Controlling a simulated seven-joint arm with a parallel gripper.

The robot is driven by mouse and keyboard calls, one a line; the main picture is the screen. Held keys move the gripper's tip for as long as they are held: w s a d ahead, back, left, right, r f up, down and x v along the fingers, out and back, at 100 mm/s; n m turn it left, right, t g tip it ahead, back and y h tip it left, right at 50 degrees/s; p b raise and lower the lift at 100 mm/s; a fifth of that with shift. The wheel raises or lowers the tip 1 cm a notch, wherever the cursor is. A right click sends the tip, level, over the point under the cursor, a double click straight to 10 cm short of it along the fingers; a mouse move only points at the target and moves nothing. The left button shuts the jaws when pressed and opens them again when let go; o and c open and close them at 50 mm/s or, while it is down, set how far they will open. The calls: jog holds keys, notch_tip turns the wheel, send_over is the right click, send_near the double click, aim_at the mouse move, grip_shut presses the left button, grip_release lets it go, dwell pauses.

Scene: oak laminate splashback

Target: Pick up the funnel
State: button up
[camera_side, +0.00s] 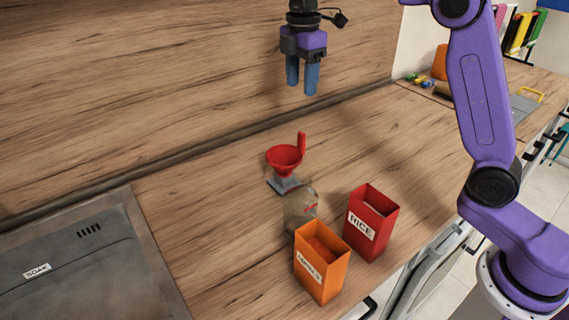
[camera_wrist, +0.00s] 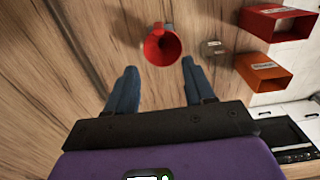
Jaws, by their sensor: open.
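The red funnel (camera_side: 284,158) sits upright on a small grey stand (camera_side: 285,185) on the wooden counter, with its tall red handle rising at its right side. In the wrist view the funnel (camera_wrist: 161,46) shows its wide round mouth, just beyond and between my fingertips. My gripper (camera_side: 302,88) is open and empty, high above the counter and above the funnel, with blue fingers pointing down. In the wrist view my gripper (camera_wrist: 159,67) has its two fingers spread apart. Nothing touches the funnel from my side.
A cloudy jar (camera_side: 299,210) stands close in front of the funnel. An open orange box (camera_side: 321,267) and an open red box labelled RICE (camera_side: 371,225) stand nearer the counter's front edge. A grey basin marked SOAK (camera_side: 80,270) is at left. The wooden splashback (camera_side: 180,80) rises behind.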

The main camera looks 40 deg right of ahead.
send_near(300, 134)
notch_tip(300, 134, down, 6)
jog(key=shift+a+r, duration=0.1)
jog(key=shift+r, duration=0.15)
jog(key=shift+f, duration=2.6)
grip_shut()
